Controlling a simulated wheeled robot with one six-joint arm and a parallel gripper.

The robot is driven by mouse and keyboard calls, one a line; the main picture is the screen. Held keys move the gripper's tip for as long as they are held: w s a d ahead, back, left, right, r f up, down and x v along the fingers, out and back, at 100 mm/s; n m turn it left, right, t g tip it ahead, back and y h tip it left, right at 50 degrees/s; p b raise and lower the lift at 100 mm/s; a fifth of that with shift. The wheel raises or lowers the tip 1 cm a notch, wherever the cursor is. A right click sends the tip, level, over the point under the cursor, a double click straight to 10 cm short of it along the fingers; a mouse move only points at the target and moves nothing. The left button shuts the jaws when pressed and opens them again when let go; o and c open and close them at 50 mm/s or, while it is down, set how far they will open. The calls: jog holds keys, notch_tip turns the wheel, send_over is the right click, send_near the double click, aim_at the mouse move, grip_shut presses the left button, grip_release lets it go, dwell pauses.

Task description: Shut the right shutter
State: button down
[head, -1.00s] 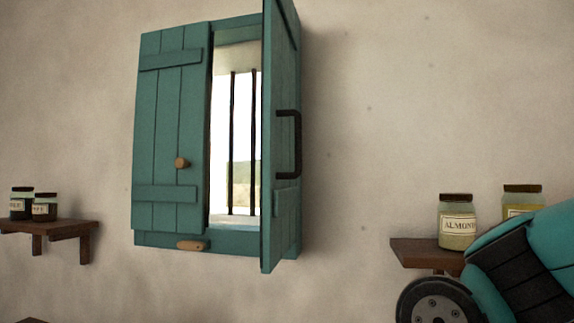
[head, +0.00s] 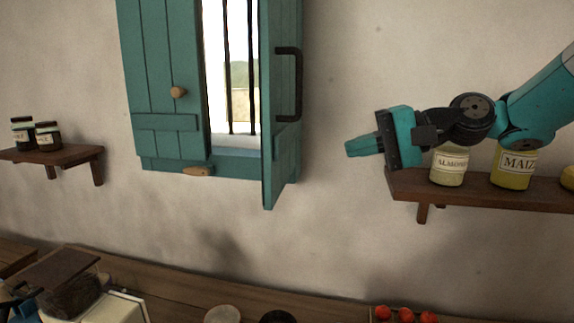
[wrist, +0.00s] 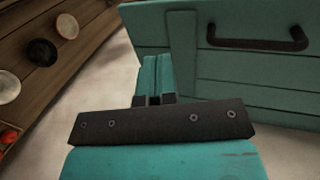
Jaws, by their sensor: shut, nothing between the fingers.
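The right shutter (head: 281,120) is a teal plank panel standing swung out from the window, seen nearly edge-on in the head view. It has a dark bar handle (head: 297,85) on the face turned to the right. In the wrist view the shutter (wrist: 230,75) fills the upper right, with its handle (wrist: 258,42) near the top. The left shutter (head: 165,75) lies flat across its half of the window. My gripper (head: 350,149) is shut and empty, to the right of the right shutter and apart from it in the head view. Its closed fingers (wrist: 153,75) point toward the shutter's edge in the wrist view.
A right shelf (head: 480,192) holds an almond jar (head: 450,167) and a maize jar (head: 513,168), close behind my arm. A left shelf (head: 60,156) holds dark jars. A counter (head: 170,293) below carries bowls and tomatoes (head: 405,315). Bare wall lies between shutter and gripper.

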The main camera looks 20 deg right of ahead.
aim_at(272, 161)
jog(key=x, duration=0.7)
jog(key=r+p+x, duration=0.1)
jog(key=x, duration=0.3)
jog(key=shift+a, duration=0.35)
jog(key=shift+w+a+f, duration=0.15)
jog(key=shift+w+a, duration=0.2)
jog(key=shift+a, duration=0.15)
